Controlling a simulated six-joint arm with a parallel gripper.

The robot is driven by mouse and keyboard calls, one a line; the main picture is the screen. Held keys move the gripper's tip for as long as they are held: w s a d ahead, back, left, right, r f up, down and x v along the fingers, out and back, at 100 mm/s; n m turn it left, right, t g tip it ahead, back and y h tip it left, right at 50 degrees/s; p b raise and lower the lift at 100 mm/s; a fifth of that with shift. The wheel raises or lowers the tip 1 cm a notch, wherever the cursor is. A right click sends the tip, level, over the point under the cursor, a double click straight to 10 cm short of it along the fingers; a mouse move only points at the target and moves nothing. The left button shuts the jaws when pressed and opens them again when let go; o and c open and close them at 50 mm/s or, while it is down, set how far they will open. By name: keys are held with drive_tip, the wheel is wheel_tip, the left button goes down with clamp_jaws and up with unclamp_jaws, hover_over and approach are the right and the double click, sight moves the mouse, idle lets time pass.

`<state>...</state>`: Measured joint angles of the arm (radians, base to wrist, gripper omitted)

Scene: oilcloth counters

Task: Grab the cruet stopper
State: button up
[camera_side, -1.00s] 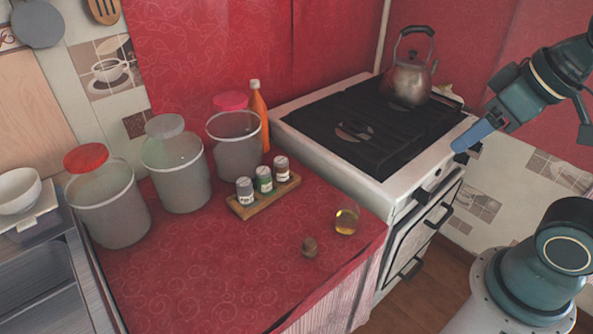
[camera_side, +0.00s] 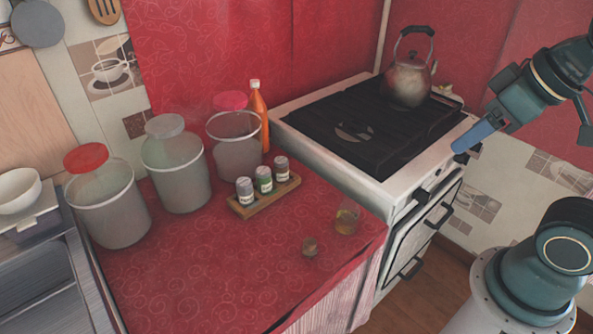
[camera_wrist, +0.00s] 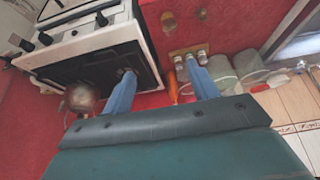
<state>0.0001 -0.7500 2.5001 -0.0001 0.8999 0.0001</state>
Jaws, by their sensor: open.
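A small brown stopper-like piece (camera_side: 310,247) stands on the red cloth near the counter's front; I take it to be the cruet stopper. A small glass vessel with yellowish liquid (camera_side: 346,221), perhaps the cruet, stands to its right and slightly behind. My gripper (camera_side: 466,142) is at the right, raised in front of the stove and well apart from both. In the wrist view its two blue fingers (camera_wrist: 161,78) are spread with nothing between them. A small brownish object (camera_wrist: 168,22) shows at the top there; I cannot tell which piece it is.
A wooden rack with spice jars (camera_side: 264,199) stands behind the stopper. Several canisters and an orange bottle (camera_side: 259,112) are farther back. The stove (camera_side: 330,160) carries a kettle (camera_side: 408,82). The cloth (camera_side: 200,275) left of the stopper is clear.

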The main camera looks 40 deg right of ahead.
idle(0.4)
drive_tip(key=n+g, duration=0.6)
drive_tip(key=n, duration=1.4)
hover_over(310, 241)
wheel_tip(310, 241, down, 18)
drive_tip(key=f, duration=0.1)
drive_tip(key=shift+r, duration=0.25)
drive_tip(key=shift+f, duration=0.15)
drive_tip(key=shift+f, duration=4.15)
drive_tip(key=shift+f, duration=0.1)
